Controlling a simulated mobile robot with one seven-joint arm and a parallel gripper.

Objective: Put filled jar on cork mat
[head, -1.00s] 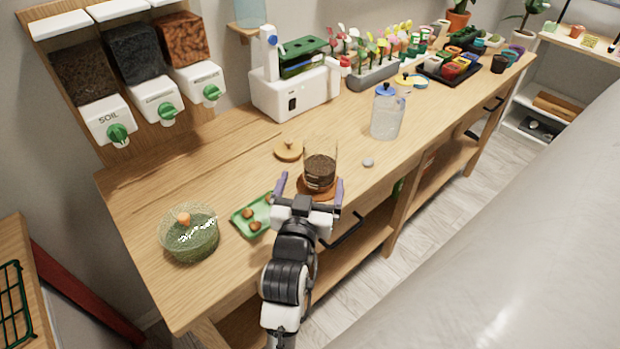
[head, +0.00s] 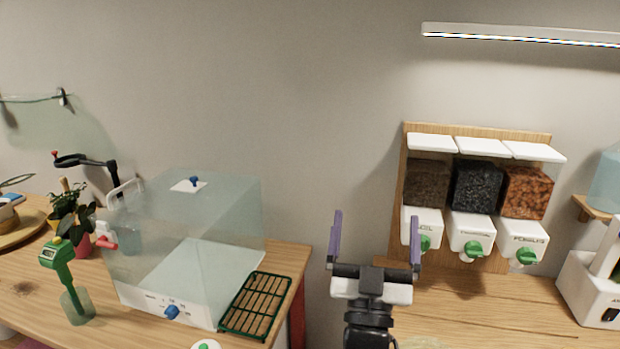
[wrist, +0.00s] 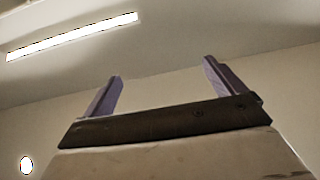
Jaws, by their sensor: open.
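My gripper (head: 376,238) is raised in front of the wall in the head view, its two purple fingers apart and nothing between them. In the wrist view my gripper (wrist: 162,92) is also open and empty, with only wall, ceiling and a light strip beyond it. The filled jar and the cork mat are not in either present view. In the earlier head view, a glass jar with dark fill stood on a round cork mat on the long bench.
Soil, charcoal and pumice-like dispensers (head: 474,205) hang on the wall at right. A clear box (head: 185,250) with a white base and a green wire rack (head: 256,305) stand on the left table. A gap separates the two tables. A light strip (head: 520,35) is above.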

